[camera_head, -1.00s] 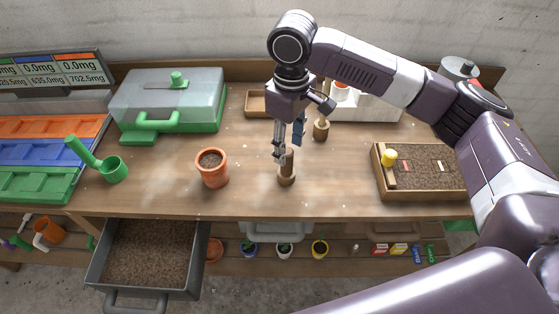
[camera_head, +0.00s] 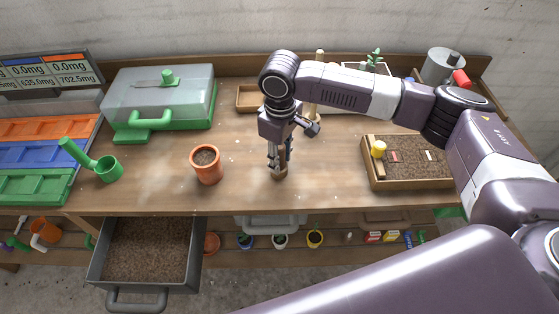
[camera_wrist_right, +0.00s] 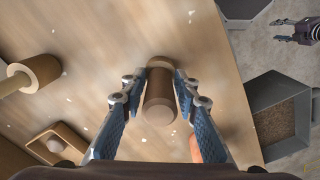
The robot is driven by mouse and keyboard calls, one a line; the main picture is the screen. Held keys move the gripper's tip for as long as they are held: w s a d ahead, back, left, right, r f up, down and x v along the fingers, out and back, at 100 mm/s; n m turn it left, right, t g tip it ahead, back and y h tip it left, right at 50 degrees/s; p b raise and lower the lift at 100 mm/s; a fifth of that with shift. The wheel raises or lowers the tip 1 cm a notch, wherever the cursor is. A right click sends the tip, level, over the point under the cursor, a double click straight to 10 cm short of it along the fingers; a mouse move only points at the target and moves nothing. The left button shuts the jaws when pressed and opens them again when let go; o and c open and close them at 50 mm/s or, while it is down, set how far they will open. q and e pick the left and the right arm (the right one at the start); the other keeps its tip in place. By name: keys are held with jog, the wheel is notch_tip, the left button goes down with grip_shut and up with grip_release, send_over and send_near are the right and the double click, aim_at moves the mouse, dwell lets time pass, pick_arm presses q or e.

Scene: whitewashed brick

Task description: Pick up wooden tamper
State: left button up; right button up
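The wooden tamper (camera_head: 281,175) stands upright near the front middle of the workbench, partly hidden by my fingers in the head view. In the right wrist view the tamper (camera_wrist_right: 160,100) is a short, light-and-dark brown cylinder between the two fingers. My right gripper (camera_head: 279,160) points down and straddles the tamper. In the wrist view its blue-padded fingers (camera_wrist_right: 160,77) are apart, with a narrow gap beside the tamper; contact at the fingertips is hard to judge.
A terracotta pot (camera_head: 206,165) stands left of the tamper. An upright wooden rod piece (camera_head: 318,75) and a small wooden tray (camera_head: 247,98) are behind. A soil-filled wooden box (camera_head: 408,183) is at right. A drawer with soil (camera_head: 170,290) is open below the front edge.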

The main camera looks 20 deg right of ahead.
grip_shut()
jog(key=shift+r, duration=0.1)
notch_tip(320, 180, up, 20)
jog(key=b, duration=0.2)
jog(key=shift+b, duration=0.3)
jog(key=shift+w, duration=0.1)
